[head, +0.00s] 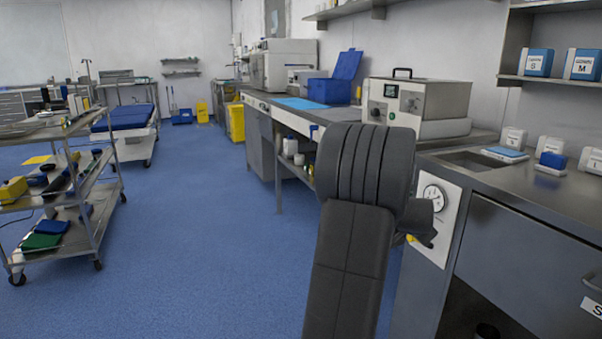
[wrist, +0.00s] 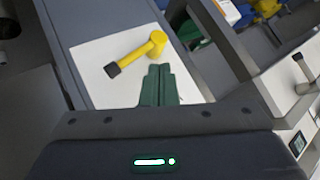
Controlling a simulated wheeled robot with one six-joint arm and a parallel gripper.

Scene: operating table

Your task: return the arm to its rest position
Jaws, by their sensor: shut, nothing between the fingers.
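My dark grey arm (head: 352,220) rises in front of the counter in the head view, bent at the top, and hides part of the counter front. My gripper does not show clearly in the head view. In the wrist view my gripper (wrist: 158,72) shows as two green fingers pressed together, with nothing between them. The fingertips lie just below a yellow lever with a black end (wrist: 136,54), which is on a white panel (wrist: 90,58). I cannot tell whether they touch it.
A white panel with a round gauge (head: 433,195) is on the counter front, right of my arm. Boxes stand on the steel counter (head: 540,190). A loaded trolley (head: 75,195) stands at the left. The blue floor (head: 200,230) between is clear.

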